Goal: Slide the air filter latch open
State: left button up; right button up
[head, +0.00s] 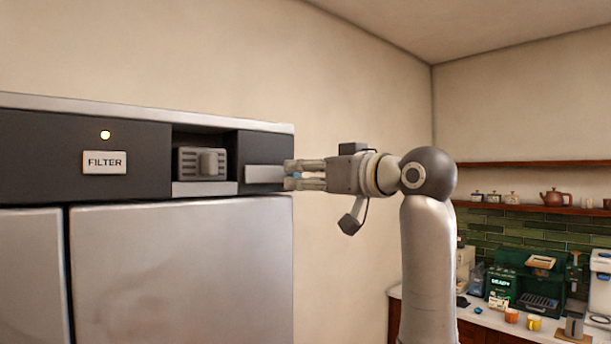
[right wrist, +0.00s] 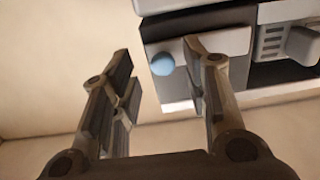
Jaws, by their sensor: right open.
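A silver latch plate (head: 262,174) sits on the dark upper panel, right of an open recess. It also shows in the right wrist view (right wrist: 226,42). Its round blue knob (right wrist: 162,64) appears between my right gripper's spread fingers in the right wrist view, and a bit of blue shows between them in the head view. A grey slotted filter block (head: 201,163) with a knob stands uncovered in the recess. My right gripper (head: 291,174) is open at the plate's right end; contact cannot be told. My left gripper is out of view.
A FILTER label (head: 105,162) and a lit lamp (head: 105,135) are on the panel's left. Silver doors (head: 180,260) lie below. A counter with a green coffee machine (head: 530,280) and shelves stands at the far right. Bare wall lies behind my arm.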

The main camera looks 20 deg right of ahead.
jog(key=v, duration=1.1)
jog(key=shift+d, duration=0.2)
